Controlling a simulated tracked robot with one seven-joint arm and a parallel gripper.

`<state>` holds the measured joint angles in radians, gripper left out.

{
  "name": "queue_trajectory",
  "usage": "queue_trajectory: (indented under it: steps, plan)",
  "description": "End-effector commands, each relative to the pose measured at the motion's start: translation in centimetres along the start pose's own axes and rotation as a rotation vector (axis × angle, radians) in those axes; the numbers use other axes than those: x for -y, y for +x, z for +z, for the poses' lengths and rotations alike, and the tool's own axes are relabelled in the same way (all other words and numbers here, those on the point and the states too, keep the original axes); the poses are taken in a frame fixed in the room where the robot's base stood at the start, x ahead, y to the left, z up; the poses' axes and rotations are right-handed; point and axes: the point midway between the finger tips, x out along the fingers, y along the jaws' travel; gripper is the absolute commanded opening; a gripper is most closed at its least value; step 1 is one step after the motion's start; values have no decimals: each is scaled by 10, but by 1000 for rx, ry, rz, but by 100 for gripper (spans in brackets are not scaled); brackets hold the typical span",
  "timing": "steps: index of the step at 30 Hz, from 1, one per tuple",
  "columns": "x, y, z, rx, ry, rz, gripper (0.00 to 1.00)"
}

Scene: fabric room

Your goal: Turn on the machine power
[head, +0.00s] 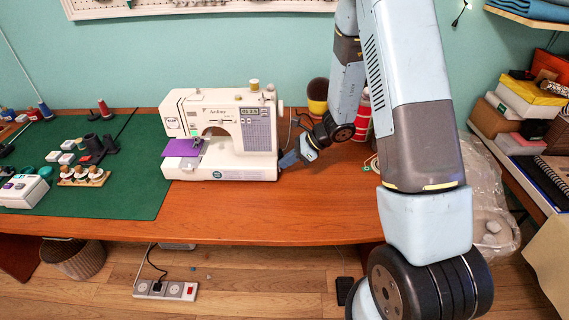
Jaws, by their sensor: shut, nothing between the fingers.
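The white sewing machine (235,155) stands upright on the wooden table. Its small display (248,112) shows characters, too small to read surely. Purple cloth (183,147) lies at its needle area, where a small green patch shows. My gripper (283,166) is at the lower right side of the machine, its fingertips close to or touching that side. It is shut, with nothing seen between the fingers. The machine's right side faces away from this view, so I cannot see a power switch there or its position.
A green mat (115,190) with spools and small boxes covers the table's left part. A yellow and dark pot (317,97) and a red can (362,118) stand behind my arm. A power strip (165,290) lies on the floor. The table front is clear.

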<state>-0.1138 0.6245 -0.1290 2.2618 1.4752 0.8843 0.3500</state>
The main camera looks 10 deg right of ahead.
Motion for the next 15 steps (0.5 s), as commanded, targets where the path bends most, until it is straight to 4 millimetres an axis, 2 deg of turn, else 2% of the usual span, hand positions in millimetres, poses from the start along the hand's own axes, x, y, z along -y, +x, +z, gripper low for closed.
queue_trajectory:
  steps: [15]
  plan:
    - [0, -8, 10, 2, 1, -1, 0]
